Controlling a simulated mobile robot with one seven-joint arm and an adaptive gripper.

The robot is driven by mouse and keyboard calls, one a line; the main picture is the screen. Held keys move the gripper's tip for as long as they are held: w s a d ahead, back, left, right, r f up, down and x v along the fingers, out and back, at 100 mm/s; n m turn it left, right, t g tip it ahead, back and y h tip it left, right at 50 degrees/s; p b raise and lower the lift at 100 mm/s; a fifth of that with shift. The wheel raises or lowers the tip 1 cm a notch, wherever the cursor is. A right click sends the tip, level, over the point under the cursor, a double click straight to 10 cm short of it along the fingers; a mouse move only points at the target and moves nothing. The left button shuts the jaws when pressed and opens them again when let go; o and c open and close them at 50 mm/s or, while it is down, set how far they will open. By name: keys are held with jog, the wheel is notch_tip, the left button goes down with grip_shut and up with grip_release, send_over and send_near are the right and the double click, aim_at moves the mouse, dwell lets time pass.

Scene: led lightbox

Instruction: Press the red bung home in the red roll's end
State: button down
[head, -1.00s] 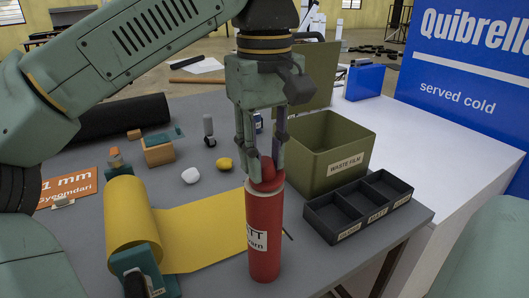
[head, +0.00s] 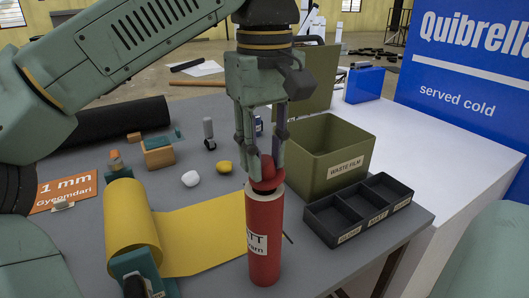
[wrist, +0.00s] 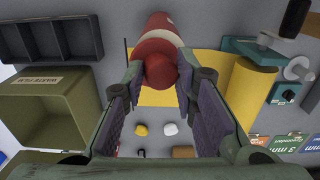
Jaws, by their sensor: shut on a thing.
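The red roll (head: 264,240) stands upright near the table's front edge, with a white label and a pale band at its top. The red bung (head: 267,181) sits at the roll's upper end, its broad lower part at the rim. My gripper (head: 263,163) points down and is shut on the bung's narrower knob. In the wrist view the bung (wrist: 160,70) shows between the fingertips, with the roll (wrist: 158,24) beyond it. The bung hides the roll's opening, so I cannot tell how deep it sits.
A green waste film bin (head: 335,155) and a black three-part tray (head: 352,212) stand close on the right. A yellow sheet roll (head: 130,225) lies on the left, its sheet reaching towards the red roll. A white lump (head: 190,179) and a yellow lump (head: 224,167) lie behind.

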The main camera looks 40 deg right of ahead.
jog(key=shift+f, duration=0.55)
dwell(0.4)
jog(key=shift+r, duration=0.2)
jog(key=shift+r, duration=0.4)
jog(key=shift+f, duration=0.4)
dwell(1.0)
jog(key=shift+r, duration=0.4)
jog(key=shift+f, duration=0.55)
dwell(0.6)
jog(key=shift+r, duration=0.2)
